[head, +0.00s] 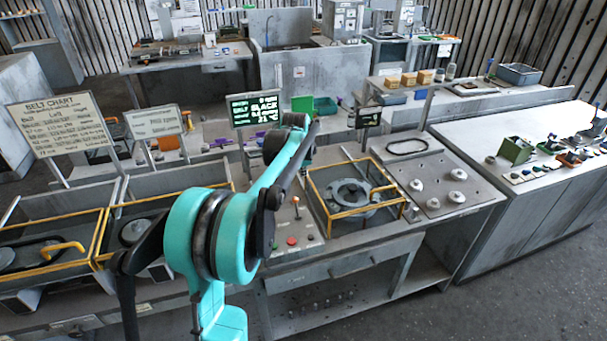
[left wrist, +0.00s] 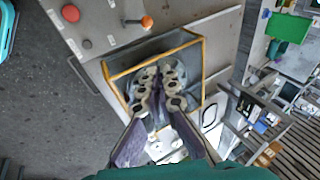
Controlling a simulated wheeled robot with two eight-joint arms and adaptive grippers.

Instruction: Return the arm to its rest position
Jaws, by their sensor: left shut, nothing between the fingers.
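My left arm, teal and black, rises from the bottom of the head view and bends over the middle of the workbench. My left gripper (left wrist: 158,78) shows clearly in the left wrist view. Its two dark fingers are together, with nothing between them. In that view they overlap the yellow-framed blower housing station (left wrist: 192,42) and hide much of its inside; I cannot tell their height above it. In the head view the yellow-framed station (head: 328,212) holds a round grey housing (head: 350,192), right of my arm. My right gripper is not in view.
Left of my arm stand more yellow-framed bays (head: 98,237) and a belt chart sign (head: 58,123). A lit display (head: 254,109) stands behind my arm. A panel with round knobs (head: 457,175) is at the right. A red button (head: 292,241) sits on the bench. Floor is open at lower right.

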